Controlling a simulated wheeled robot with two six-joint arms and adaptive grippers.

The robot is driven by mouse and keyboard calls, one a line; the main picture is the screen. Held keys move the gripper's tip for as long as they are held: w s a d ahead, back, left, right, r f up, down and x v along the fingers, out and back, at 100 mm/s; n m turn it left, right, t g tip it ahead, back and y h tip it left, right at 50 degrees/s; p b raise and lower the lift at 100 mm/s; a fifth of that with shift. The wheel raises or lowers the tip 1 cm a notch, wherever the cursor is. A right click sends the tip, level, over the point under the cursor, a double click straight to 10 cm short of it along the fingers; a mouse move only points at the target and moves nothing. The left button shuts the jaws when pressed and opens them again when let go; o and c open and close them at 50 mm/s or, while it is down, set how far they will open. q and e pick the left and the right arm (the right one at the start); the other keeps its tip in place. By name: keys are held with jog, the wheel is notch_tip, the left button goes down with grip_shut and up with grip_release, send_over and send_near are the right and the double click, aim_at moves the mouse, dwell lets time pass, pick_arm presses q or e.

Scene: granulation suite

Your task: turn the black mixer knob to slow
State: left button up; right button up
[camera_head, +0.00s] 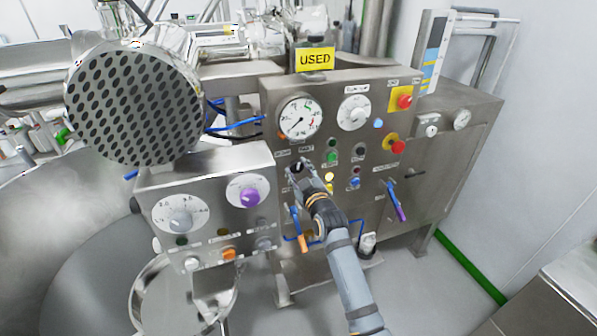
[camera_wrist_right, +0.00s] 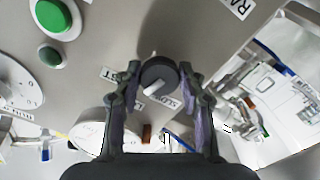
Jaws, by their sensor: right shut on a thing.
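The black mixer knob (camera_wrist_right: 156,70) shows in the right wrist view between my right gripper's two fingers. It is round, with a white pointer bar slanting toward the lower left of that view. A label reading SLOW (camera_wrist_right: 182,102) is to its lower right, and a part-hidden label ending in ST (camera_wrist_right: 107,73) is to its left. My right gripper (camera_head: 301,170) reaches the front of the steel control panel (camera_head: 280,95) in the head view and largely hides the knob there. It is shut on the knob. My left gripper is not in view.
The panel carries a pressure dial (camera_head: 300,118), a white dial (camera_head: 354,112), a red emergency button (camera_head: 397,146) and several small buttons. A lower box with a purple knob (camera_head: 249,195) stands left. A perforated drum end (camera_head: 133,104) juts out at upper left.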

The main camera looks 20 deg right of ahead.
jog(key=n, duration=0.6)
jog(key=shift+b, duration=0.35)
jog(key=n, duration=0.5)
jog(key=shift+r+n+b, duration=0.1)
jog(key=shift+n+b, duration=0.2)
jog(key=shift+n, duration=0.1)
jog(key=o, duration=1.2)
jog(key=shift+c, duration=0.2)
jog(key=s, duration=1.2)
jog(key=shift+d, duration=0.25)
